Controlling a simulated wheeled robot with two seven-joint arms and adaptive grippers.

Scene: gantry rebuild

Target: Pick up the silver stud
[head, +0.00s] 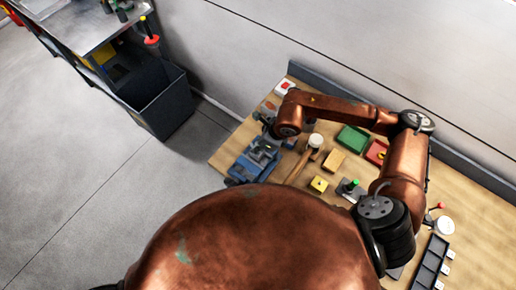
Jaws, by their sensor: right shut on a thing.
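My right arm reaches over the wooden bench from the right. Its dark gripper (266,118) is at the bench's far left part, just above and behind the blue vise (256,160). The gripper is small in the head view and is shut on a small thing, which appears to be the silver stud. The fingers and wrist hide the stud, so its shape and tilt cannot be told. My left gripper is not in view.
A wall stands behind. A dark bin (160,100) is at the left.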

